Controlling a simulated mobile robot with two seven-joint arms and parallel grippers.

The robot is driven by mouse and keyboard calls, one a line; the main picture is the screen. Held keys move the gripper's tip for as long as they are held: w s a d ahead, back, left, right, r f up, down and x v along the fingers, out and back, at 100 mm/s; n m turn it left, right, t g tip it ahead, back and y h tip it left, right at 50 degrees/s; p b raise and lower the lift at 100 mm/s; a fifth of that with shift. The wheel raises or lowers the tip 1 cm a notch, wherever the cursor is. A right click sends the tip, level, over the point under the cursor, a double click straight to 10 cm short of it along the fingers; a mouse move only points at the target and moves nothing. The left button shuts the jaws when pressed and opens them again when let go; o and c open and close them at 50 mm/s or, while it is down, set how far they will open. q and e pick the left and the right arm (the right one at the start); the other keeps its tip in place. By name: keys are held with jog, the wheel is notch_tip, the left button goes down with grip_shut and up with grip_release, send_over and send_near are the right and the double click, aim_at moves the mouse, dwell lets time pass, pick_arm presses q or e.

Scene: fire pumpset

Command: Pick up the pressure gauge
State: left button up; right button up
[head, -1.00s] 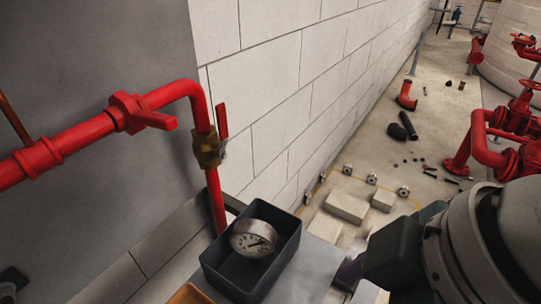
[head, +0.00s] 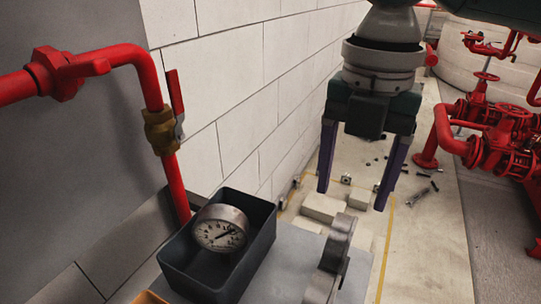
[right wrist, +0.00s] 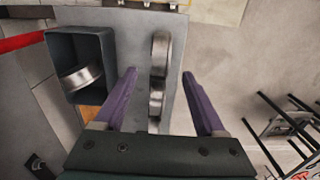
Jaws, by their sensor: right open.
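The pressure gauge (head: 221,229) is round with a white dial and metal rim. It sits tilted inside a dark grey open bin (head: 262,222). In the right wrist view the gauge (right wrist: 82,77) shows edge-on in the bin (right wrist: 66,44) at the left. My right gripper (head: 351,200) is open and empty, its purple fingers pointing down, to the right of the bin and apart from it. In the right wrist view my right gripper (right wrist: 158,72) has a grey metal part (right wrist: 158,75) between its fingers in the picture, not gripped. My left gripper is out of view.
The grey metal part (head: 333,258) stands on the grey table top (head: 278,268) right of the bin. A red pipe (head: 175,190) with a brass valve (head: 160,130) rises behind the bin. Pale blocks (head: 323,207) lie on the floor beyond. Red pumps (head: 495,135) stand at right.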

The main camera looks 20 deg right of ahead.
aim_at(345, 224)
notch_tip(345, 224, down, 8)
jog(key=shift+s+r+b, duration=0.1)
jog(key=shift+r+b, duration=0.15)
jog(key=shift+b, duration=0.2)
grip_shut()
dwell(0.4)
